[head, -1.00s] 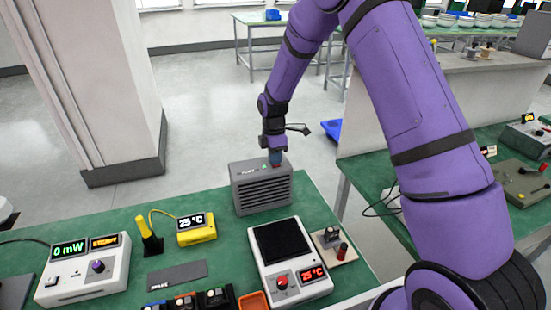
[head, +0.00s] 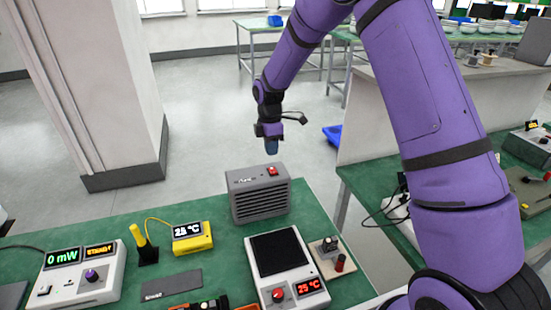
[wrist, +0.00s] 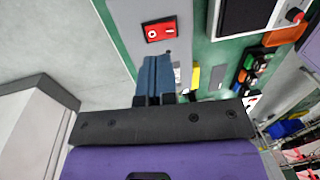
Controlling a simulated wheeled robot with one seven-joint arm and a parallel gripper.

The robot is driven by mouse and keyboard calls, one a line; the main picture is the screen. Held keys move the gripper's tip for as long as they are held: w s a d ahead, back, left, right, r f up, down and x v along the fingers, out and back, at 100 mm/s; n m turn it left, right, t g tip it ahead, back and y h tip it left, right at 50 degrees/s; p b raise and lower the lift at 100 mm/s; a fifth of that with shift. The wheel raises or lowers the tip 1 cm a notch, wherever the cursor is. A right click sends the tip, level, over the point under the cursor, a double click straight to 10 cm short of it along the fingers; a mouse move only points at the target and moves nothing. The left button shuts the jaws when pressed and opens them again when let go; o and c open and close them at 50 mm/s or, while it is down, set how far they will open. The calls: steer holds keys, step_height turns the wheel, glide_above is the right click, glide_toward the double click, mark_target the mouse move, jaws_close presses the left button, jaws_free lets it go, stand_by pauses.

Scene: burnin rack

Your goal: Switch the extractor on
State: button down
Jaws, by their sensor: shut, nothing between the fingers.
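The extractor (head: 260,203) is a grey box with dark slats on its front, standing at the back edge of the green bench. A red rocker switch (head: 272,171) sits on its top, near the right. The switch also shows in the wrist view (wrist: 160,31), with a small dark spot beside it. I cannot tell from its tilt whether it is on. My gripper (head: 271,148) is shut and empty, pointing down above the extractor's top and apart from it. Its blue fingers (wrist: 156,78) show close together in the wrist view.
A hotplate-like unit (head: 273,252) with a red knob stands in front of the extractor. A small wooden board (head: 334,258) with parts lies at the right.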

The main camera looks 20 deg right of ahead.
step_height(320, 180, up, 9)
steer(key=shift+w+f, duration=0.2)
steer(key=shift+w, duration=0.2)
steer(key=shift+a, duration=0.1)
